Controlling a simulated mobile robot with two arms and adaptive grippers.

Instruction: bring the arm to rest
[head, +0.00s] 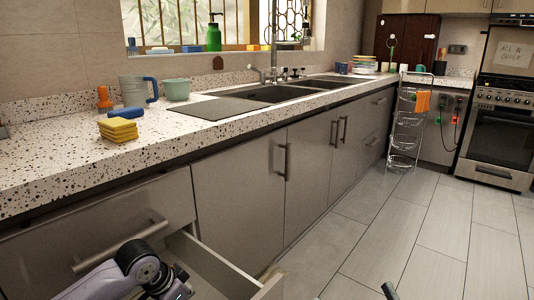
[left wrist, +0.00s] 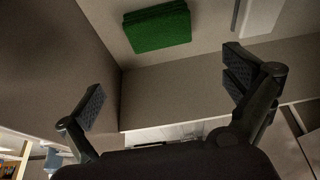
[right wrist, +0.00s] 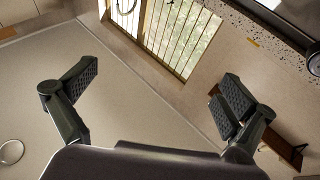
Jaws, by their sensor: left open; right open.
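My left arm (head: 135,268) comes in at the lower left of the head view, beside the pulled-out drawer (head: 215,262). My left gripper (left wrist: 168,88) shows in the left wrist view with its fingers spread and nothing between them. A green folded cloth or pad (left wrist: 157,27) lies beyond its fingers on a pale surface, apart from them. My right gripper (right wrist: 160,88) shows in the right wrist view, fingers spread and empty, facing open air with the window (right wrist: 175,35) behind. A dark tip at the bottom edge of the head view is possibly part of it.
A wire rack (head: 407,125) and an oven (head: 500,135) stand farther right. The tiled floor (head: 400,220) is mostly clear.

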